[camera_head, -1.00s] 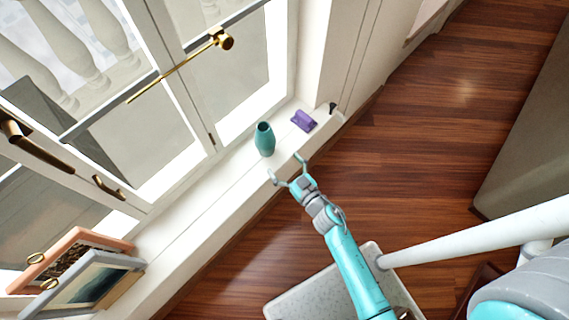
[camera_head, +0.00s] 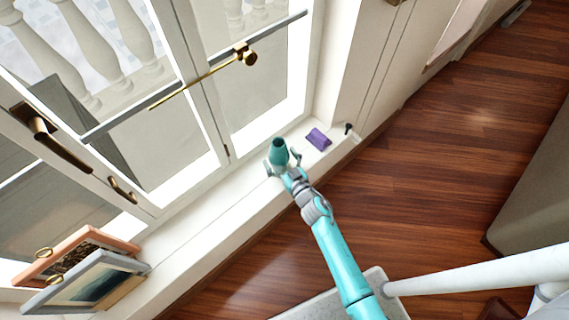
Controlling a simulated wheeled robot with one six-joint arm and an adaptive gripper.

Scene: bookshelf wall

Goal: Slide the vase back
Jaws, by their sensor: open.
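The teal vase (camera_head: 279,152) stands upright on the white window sill (camera_head: 215,207), close to the window. My gripper (camera_head: 282,163) is open at the vase, with a finger showing on each side of its lower part. The gripper and wrist hide the vase's base. I cannot tell whether the fingers touch it.
A purple object (camera_head: 318,139) lies on the sill just right of the vase, with a small black item (camera_head: 348,128) farther right. Two framed pictures (camera_head: 88,275) lean at the sill's left end. A gold window handle (camera_head: 205,75) is above. The sill between frames and vase is clear.

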